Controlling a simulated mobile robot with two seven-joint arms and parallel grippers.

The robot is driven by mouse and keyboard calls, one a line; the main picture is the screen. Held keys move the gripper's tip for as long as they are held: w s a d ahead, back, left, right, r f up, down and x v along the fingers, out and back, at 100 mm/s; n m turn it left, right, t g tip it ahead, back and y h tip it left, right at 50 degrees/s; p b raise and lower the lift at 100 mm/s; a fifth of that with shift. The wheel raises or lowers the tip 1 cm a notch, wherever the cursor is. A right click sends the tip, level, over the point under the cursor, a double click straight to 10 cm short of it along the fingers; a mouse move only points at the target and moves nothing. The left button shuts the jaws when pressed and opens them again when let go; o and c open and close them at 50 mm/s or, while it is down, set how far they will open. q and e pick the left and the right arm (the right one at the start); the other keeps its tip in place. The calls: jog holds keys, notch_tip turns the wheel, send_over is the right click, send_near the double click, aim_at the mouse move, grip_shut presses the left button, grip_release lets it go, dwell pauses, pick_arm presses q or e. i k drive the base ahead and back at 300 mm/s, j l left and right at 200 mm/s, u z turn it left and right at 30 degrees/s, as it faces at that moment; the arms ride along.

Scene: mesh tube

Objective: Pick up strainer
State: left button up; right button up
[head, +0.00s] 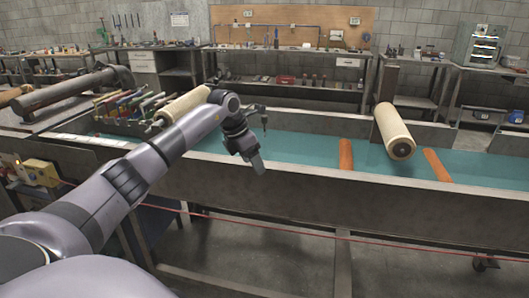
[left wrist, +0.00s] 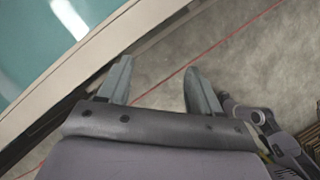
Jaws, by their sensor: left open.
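Two cream cylinders show in the head view, and either could be the strainer. One (head: 395,131) rests at the right of the teal trough, its dark round end facing me. The other (head: 184,104) lies slanted at the left, partly behind my left arm. Their mesh is too fine to make out. My left gripper (head: 254,145) is over the trough's near side, between the cylinders and apart from both. In the left wrist view, its two fingers (left wrist: 158,68) are spread, with nothing between them. My right gripper is not recognisable in either view.
The long teal trough (head: 300,150) has a raised near wall (head: 330,187). Two orange strips (head: 346,155) cross it near the right cylinder. Several coloured-handled tools (head: 125,103) stand at the left. A red cord runs along the front. The trough's middle is clear.

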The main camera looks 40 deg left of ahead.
aim_at(263, 118)
jog(key=i+j, duration=0.35)
jog(key=j, duration=0.15)
jog(key=i+j, duration=0.75)
jog(key=j, duration=0.25)
